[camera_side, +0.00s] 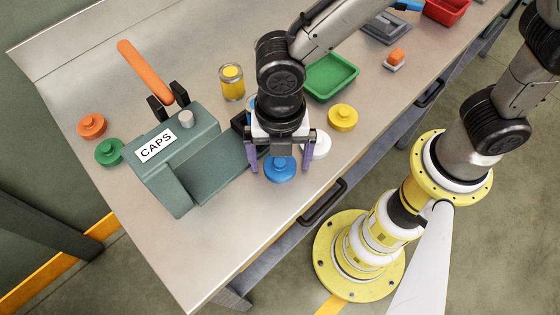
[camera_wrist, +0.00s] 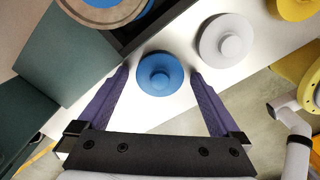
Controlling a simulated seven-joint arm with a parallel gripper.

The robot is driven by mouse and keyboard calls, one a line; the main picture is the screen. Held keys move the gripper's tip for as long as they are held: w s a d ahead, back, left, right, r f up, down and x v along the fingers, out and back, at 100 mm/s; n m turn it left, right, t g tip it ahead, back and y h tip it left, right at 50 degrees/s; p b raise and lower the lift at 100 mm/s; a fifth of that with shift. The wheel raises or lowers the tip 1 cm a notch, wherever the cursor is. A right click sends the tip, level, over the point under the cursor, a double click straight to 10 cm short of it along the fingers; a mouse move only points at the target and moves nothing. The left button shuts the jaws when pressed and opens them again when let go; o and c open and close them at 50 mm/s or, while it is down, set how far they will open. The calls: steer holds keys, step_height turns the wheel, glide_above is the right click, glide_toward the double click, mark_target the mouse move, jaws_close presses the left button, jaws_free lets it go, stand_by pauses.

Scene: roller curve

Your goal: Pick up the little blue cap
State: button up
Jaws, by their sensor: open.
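The little blue cap (camera_side: 280,169) lies flat on the metal bench near its front edge, a round disc with a raised knob. In the wrist view the blue cap (camera_wrist: 160,73) sits between the tips of my two purple fingers. My gripper (camera_side: 281,165) is open above the cap, one finger to each side. In the wrist view my gripper (camera_wrist: 160,76) shows a gap on both sides of the cap. I cannot tell how far the tips are above the bench.
A white cap (camera_wrist: 229,46) lies close beside the right finger, and a yellow cap (camera_side: 342,118) lies beyond. A green-grey CAPS fixture (camera_side: 178,190) with an orange lever (camera_side: 145,72) stands left. A yellow jar (camera_side: 232,83) and green tray (camera_side: 332,78) stand behind.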

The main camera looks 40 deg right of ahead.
steer(key=c, duration=1.2)
steer(key=shift+c, duration=0.2)
steer(key=shift+r, duration=0.1)
